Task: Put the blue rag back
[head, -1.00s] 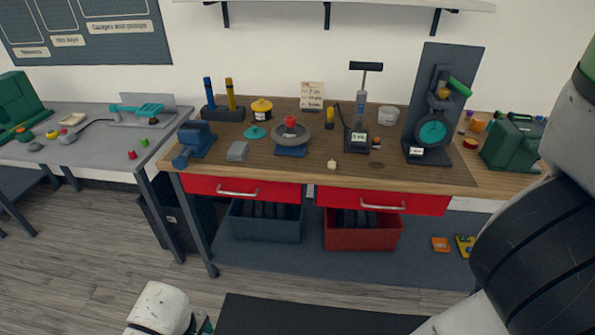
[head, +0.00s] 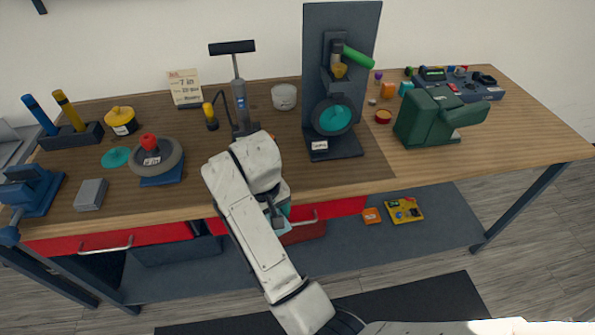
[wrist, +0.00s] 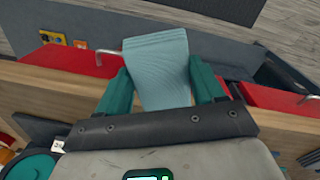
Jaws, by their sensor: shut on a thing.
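The blue rag (wrist: 158,62) is light blue with fine ribs. In the wrist view it lies between the two teal fingers of my gripper (wrist: 160,84), which is shut on it, and its free end sticks out past them. In the head view my gripper (head: 279,214) is at the front edge of the workbench (head: 430,165), before the red drawer fronts. There my arm hides most of the gripper, and only a little of the rag shows.
A red drawer (head: 340,207) with a handle is beside my gripper. The wheel stand (head: 333,117) and green machine (head: 430,118) stand right on the bench; a wheel on a blue base (head: 155,160) is left. Orange and yellow items (head: 404,210) lie on the lower shelf.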

